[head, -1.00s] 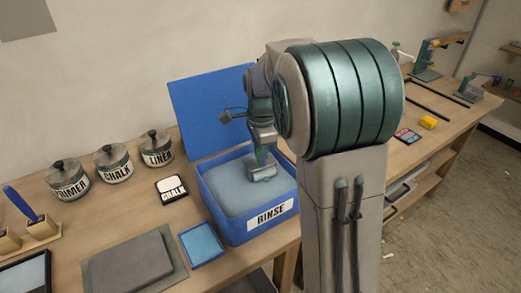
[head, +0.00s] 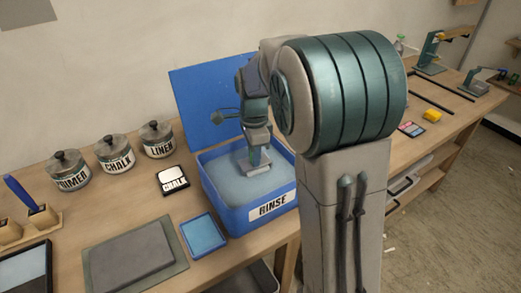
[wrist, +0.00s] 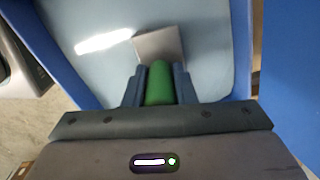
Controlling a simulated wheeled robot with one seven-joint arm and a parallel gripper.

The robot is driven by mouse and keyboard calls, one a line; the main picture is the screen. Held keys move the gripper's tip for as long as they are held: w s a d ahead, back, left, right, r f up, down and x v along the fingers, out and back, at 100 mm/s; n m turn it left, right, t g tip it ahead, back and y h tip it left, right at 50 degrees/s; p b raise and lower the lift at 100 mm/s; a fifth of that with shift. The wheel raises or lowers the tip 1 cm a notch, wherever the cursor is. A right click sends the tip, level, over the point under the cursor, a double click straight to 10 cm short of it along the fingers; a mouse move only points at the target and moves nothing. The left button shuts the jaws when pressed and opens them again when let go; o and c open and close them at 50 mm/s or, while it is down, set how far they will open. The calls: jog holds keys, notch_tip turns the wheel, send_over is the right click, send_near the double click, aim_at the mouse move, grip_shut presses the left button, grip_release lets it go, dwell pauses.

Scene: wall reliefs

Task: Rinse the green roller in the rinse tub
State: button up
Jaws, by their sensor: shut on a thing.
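The rinse tub (head: 232,207) is a blue box with a white RINSE label on its front, filled with pale blue liquid, its blue lid (head: 205,105) raised behind it. My gripper (wrist: 159,88) is shut on the green handle (wrist: 159,80) of the roller. The roller's grey head (wrist: 160,45) shows ahead of the jaws in the wrist view, over the tub's inside. In the head view my gripper (head: 257,158) points down inside the tub's rim, with a grey piece at the liquid's surface. How deep the roller sits is unclear.
Three lidded pots stand left of the tub: PRIMER (head: 68,171), CHALK (head: 114,154) and LINEN (head: 156,140). A CHALK card (head: 172,180), a shallow blue tray (head: 203,233) and a grey slab (head: 130,253) lie nearby. My arm blocks the view right of the tub.

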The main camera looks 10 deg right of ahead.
jog(key=s+a, duration=0.2)
jog(key=a, duration=0.4)
dwell(0.3)
jog(key=shift+w+d+p, duration=0.2)
jog(key=shift+w+d, duration=0.3)
jog(key=shift+d, duration=0.95)
jog(key=shift+w+d+p, duration=0.2)
jog(key=shift+w+d, duration=0.25)
jog(key=shift+d, duration=0.95)
jog(key=shift+w+d+p, duration=0.2)
jog(key=shift+w+d, duration=0.3)
jog(key=shift+d, duration=0.95)
jog(key=s+a, duration=0.2)
jog(key=a, duration=0.6)
jog(key=shift+s+a+p, duration=0.3)
jog(key=shift+s+p, duration=0.1)
